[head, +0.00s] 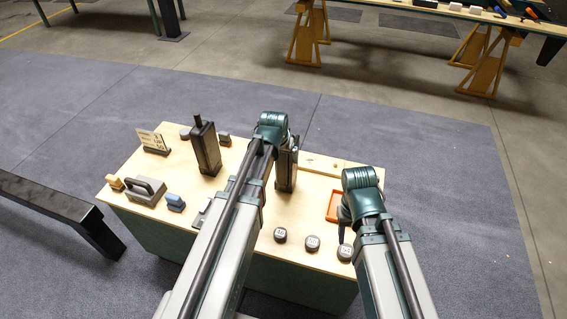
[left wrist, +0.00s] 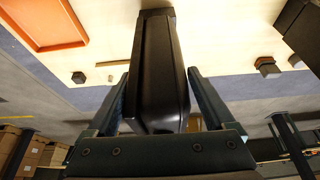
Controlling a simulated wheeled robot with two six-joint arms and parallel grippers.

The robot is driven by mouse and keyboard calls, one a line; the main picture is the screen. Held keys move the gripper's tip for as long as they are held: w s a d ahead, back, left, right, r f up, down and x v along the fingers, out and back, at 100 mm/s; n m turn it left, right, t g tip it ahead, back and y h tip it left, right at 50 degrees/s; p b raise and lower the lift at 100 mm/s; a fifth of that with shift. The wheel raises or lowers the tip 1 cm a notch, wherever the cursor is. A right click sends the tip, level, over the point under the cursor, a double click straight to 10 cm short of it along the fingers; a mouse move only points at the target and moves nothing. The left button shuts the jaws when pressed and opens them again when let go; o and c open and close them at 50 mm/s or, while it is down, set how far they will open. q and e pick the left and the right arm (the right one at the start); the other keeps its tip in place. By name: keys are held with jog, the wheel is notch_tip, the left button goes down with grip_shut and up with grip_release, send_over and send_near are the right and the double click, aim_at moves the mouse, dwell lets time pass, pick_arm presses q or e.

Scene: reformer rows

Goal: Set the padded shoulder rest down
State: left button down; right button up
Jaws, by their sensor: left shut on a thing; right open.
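The padded shoulder rest (head: 287,172) is a black upright block near the middle of the light wooden table (head: 225,185). My left gripper (head: 284,146) is shut on it; the arm hides part of the rest and the fingers. In the left wrist view the black rest (left wrist: 160,95) lies between the two fingers. I cannot tell whether its foot touches the tabletop. A similar dark upright block (head: 205,150) with a peg on top stands to its left. My right gripper (head: 344,214) is open and low over the table's right part, mostly hidden by its own wrist.
An orange tray (head: 333,206) lies beside my right gripper. A grey handled block (head: 145,191), blue block (head: 175,202), yellow block (head: 115,183) and sign card (head: 152,141) stand at left. A black beam (head: 60,207) is left of the table.

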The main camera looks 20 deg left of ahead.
pick_arm(q)
jog(key=shift+f, duration=0.55)
pick_arm(e)
jog(key=shift+f, duration=0.6)
pick_arm(q)
jog(key=shift+f+b, duration=0.25)
jog(key=shift+b, duration=0.05)
grip_release()
jog(key=shift+r, duration=0.1)
pick_arm(e)
jog(key=shift+f, duration=0.15)
pick_arm(q)
jog(key=shift+r, duration=0.1)
jog(key=p+v, duration=1.2)
jog(key=s+d+m+g, duration=0.1)
jog(key=s+d+g, duration=0.1)
jog(key=s+d, duration=0.4)
jog(key=s+d+f+m+g+y, duration=0.1)
jog(key=s+d+m+g, duration=0.1)
jog(key=s+d, duration=0.5)
jog(key=s, duration=0.5)
jog(key=shift+f+g+y, duration=0.25)
jog(key=shift+g+y, duration=0.05)
jog(key=shift+g, duration=0.1)
pick_arm(e)
notch_tip(320, 180, up, 11)
jog(key=shift+r, duration=0.2)
pick_arm(q)
jog(key=shift+d, duration=0.1)
